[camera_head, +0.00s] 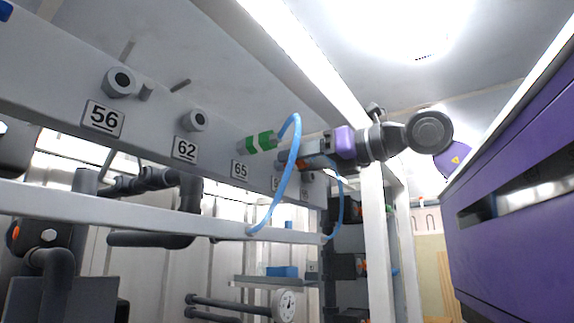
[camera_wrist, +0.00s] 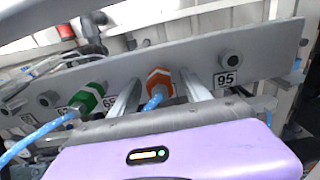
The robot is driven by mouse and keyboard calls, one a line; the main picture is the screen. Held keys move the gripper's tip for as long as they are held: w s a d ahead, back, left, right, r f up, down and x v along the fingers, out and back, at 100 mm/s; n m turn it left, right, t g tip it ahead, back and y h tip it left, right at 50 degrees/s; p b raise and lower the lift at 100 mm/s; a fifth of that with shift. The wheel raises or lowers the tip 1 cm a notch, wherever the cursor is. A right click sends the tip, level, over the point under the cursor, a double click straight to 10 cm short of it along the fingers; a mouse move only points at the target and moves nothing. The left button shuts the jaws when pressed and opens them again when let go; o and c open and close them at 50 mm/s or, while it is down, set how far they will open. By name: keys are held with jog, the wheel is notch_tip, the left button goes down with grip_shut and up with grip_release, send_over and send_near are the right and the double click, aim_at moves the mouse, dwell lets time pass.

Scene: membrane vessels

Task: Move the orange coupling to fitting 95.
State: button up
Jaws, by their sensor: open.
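The orange coupling (camera_wrist: 159,80), with a blue hose at its near end, sits against the grey panel in the wrist view, left of fitting 95. It looks seated on a fitting that it hides. My gripper (camera_wrist: 158,88) is open, with one finger on each side of the coupling; I cannot tell whether they touch it. Fitting 95 (camera_wrist: 231,60) is a bare grey round port above its label (camera_wrist: 227,79), right of my fingers. In the head view my gripper (camera_head: 296,159) is at the panel and mostly hides the coupling.
A green coupling (camera_head: 262,141) with a blue hose (camera_head: 284,185) is on the fitting above label 65. Fittings 56 (camera_head: 119,82) and 62 (camera_head: 195,120) are bare. A pale rail (camera_head: 150,219) runs below the panel. A purple cabinet (camera_head: 510,190) stands at right.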

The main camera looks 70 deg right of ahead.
grip_shut()
dwell(0.3)
jog(key=shift+s, duration=0.1)
jog(key=shift+b+v, duration=0.4)
jog(key=shift+v, duration=2.55)
